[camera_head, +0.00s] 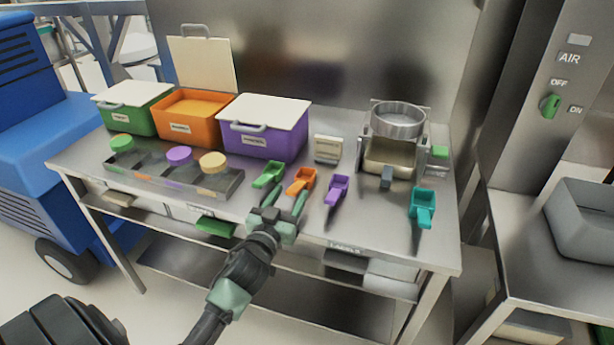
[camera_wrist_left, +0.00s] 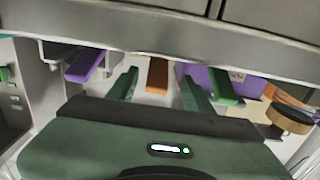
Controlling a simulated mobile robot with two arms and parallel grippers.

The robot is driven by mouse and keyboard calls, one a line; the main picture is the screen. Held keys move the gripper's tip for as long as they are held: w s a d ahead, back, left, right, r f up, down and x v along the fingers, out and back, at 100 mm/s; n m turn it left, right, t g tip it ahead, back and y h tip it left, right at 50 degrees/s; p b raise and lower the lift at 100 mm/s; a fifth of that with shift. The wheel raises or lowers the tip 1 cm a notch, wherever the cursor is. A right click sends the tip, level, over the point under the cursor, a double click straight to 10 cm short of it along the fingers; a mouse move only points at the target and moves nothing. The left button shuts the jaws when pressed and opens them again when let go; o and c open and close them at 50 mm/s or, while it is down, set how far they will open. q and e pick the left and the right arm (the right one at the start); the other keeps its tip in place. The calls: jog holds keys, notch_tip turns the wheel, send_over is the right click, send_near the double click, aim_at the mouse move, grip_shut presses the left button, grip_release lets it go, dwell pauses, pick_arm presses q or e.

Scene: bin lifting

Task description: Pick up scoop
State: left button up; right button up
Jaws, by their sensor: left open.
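An orange scoop (camera_head: 301,181) lies on the steel table between a green scoop (camera_head: 270,174) and a purple scoop (camera_head: 337,187). A teal scoop (camera_head: 423,207) lies farther right. My left gripper (camera_head: 285,201) is open and empty at the front of the table, with its fingers pointing toward the orange scoop. In the left wrist view my left gripper (camera_wrist_left: 158,88) has the orange scoop's handle (camera_wrist_left: 157,75) in the gap between its fingers, with no visible contact. The purple handle (camera_wrist_left: 85,66) and green handle (camera_wrist_left: 222,86) are on either side. My right gripper is not seen.
Green (camera_head: 130,112), orange (camera_head: 190,125) and purple (camera_head: 262,140) bins stand at the back; the orange one has its lid raised. A tray (camera_head: 222,192) with several round-topped jars is at left. A scale-like device with a metal bowl (camera_head: 398,122) stands at back right.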

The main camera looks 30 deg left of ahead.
aim_at(296, 186)
pick_arm(q)
jog(key=shift+x, duration=0.9)
jog(key=p+x, duration=0.1)
jog(key=x, duration=0.3)
jog(key=shift+w+d, duration=0.1)
jog(key=shift+w, duration=0.4)
jog(key=c, duration=1)
jog(key=shift+o, duration=0.2)
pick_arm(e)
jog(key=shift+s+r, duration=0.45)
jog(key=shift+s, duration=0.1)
